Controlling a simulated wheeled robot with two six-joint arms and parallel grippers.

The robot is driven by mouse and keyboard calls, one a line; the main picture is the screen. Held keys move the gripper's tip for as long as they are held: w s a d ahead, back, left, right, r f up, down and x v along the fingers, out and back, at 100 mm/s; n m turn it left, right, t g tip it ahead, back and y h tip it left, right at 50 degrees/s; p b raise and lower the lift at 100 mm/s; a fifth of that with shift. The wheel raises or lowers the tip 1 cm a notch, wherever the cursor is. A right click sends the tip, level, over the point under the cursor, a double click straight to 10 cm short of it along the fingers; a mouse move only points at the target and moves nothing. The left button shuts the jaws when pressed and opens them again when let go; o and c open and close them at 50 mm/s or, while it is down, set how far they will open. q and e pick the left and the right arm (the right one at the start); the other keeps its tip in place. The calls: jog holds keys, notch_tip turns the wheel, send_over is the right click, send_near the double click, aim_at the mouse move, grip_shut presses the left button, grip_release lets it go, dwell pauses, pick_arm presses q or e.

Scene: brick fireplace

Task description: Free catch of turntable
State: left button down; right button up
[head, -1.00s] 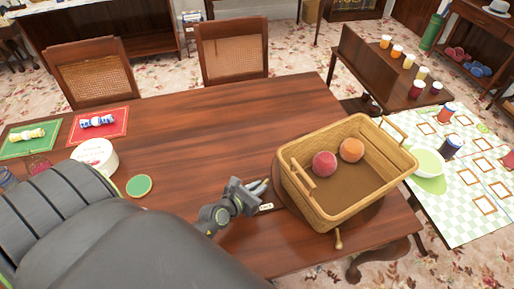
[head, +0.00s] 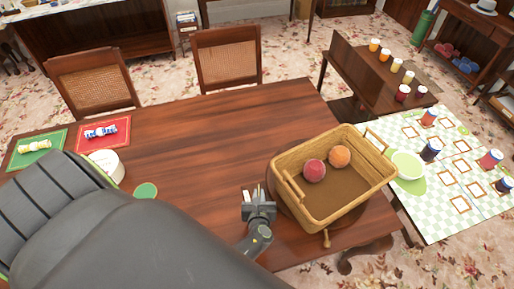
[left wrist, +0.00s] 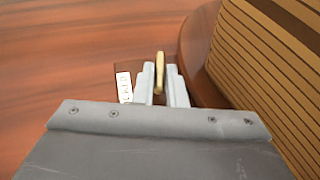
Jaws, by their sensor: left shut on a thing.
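The turntable (head: 283,208) is a round dark wood disc at the table's right end, mostly hidden under a wicker basket (head: 296,205). Its curved edge (left wrist: 192,50) shows in the left wrist view. The catch (left wrist: 159,66) is a slim brass-coloured lever standing beside the disc, next to a small white lettered tag (left wrist: 124,87). My left gripper (head: 258,191) is left of the basket; in the left wrist view its fingers (left wrist: 160,88) are closed around the lever. A brass knob (head: 326,238) shows at the turntable's front. My right gripper is out of view.
A red fruit (head: 314,170) and an orange fruit (head: 340,156) lie in the basket. The middle of the brown table (head: 205,145) is clear.

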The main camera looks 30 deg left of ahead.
pick_arm(q)
jog(key=shift+w+d+r+n+g+y+b, duration=0.1)
jog(key=shift+w+d+n+g+y+b, duration=0.1)
jog(key=shift+n+g+y+b, duration=0.45)
jog(key=shift+w+d+n+g+y+b, duration=0.2)
jog(key=shift+n+g+y, duration=0.25)
jog(key=shift+n+y, duration=0.4)
jog(key=shift+a, duration=0.15)
jog(key=c, duration=1.5)
grip_release()
jog(key=shift+s, duration=0.1)
